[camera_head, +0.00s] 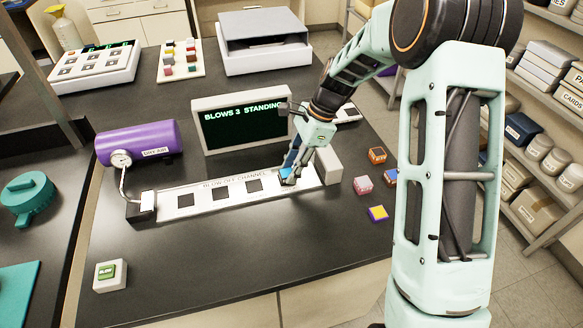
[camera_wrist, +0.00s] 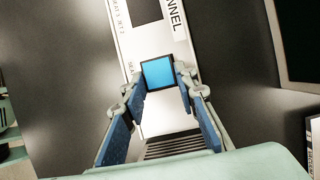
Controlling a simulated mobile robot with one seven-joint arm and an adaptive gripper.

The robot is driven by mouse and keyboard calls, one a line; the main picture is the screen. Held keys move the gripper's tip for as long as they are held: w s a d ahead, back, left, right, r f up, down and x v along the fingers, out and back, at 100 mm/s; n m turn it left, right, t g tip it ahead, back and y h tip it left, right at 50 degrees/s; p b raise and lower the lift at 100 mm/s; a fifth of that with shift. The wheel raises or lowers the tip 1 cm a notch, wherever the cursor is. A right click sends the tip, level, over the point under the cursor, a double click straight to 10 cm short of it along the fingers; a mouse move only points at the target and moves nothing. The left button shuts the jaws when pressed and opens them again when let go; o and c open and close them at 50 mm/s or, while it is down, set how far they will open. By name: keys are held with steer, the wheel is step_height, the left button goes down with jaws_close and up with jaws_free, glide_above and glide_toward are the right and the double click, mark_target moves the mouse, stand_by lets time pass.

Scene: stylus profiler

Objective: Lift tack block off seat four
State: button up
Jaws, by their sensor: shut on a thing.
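The tack block, with a bright blue top (camera_wrist: 158,74), is between the fingertips of my gripper (camera_wrist: 160,84) in the wrist view. In the head view, blue shows at my gripper (camera_head: 289,177), over the fourth seat from the left on the white blow-off channel (camera_head: 237,190). My gripper points down and is shut on the block. The fingers partly hide the block and its seat. I cannot tell whether the block touches the seat. Three dark square seats to its left are bare, the nearest being the third seat (camera_head: 254,185).
Several coloured blocks, including an orange-topped one (camera_head: 377,155), lie right of the channel. A screen (camera_head: 240,122) reading "BLOWS 3 STANDING" stands behind it. A purple tank (camera_head: 140,142) with a gauge is at left. A green button (camera_head: 108,273) sits front left; the front bench is clear.

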mark_target(285, 173)
jaws_close()
steer(key=shift+r+p, duration=0.65)
steer(key=shift+r, duration=0.1)
stand_by(0.5)
steer(key=shift+r+p, duration=0.7)
steer(key=shift+r, duration=0.2)
steer(key=shift+r+p, duration=1.9)
steer(key=shift+r, duration=0.6)
